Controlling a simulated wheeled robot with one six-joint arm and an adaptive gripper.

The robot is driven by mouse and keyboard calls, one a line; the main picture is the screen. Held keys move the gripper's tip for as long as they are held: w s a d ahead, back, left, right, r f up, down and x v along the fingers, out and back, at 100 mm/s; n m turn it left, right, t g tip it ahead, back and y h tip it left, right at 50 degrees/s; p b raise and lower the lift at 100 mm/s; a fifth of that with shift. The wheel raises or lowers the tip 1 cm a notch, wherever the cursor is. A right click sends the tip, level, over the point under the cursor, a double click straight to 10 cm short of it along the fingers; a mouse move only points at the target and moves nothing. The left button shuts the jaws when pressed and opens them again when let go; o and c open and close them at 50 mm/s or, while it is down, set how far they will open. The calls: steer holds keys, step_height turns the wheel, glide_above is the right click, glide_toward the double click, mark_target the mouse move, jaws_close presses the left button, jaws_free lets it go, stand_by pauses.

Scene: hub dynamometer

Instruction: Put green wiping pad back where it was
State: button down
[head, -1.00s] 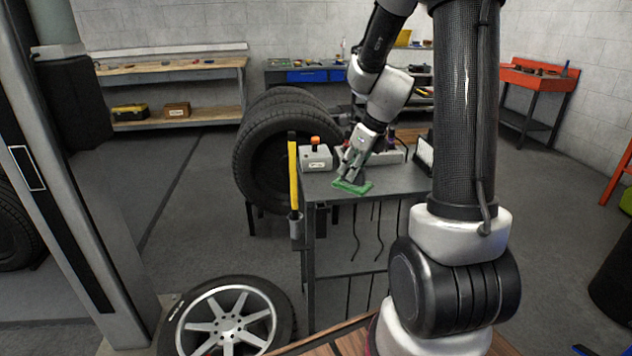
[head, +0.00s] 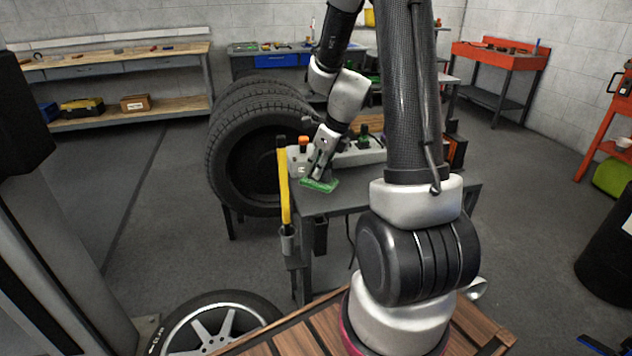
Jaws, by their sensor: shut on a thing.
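The green wiping pad (head: 320,186) is a flat green piece at the front left of the grey cart's top (head: 345,199). My gripper (head: 321,176) points down over it, and its fingers are closed on the pad's dark upper part. The pad is level with, or just above, the cart top; I cannot tell whether it touches. The fingers hide part of the pad's upper side.
A yellow-handled tool (head: 283,185) stands in a holder at the cart's left edge. Stacked tyres (head: 232,150) stand behind left. The front of the cart top is bare.

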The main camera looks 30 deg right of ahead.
steer(key=shift+f, duration=2.25)
steer(key=c, duration=1.3)
jaws_free()
steer(key=shift+f, duration=0.1)
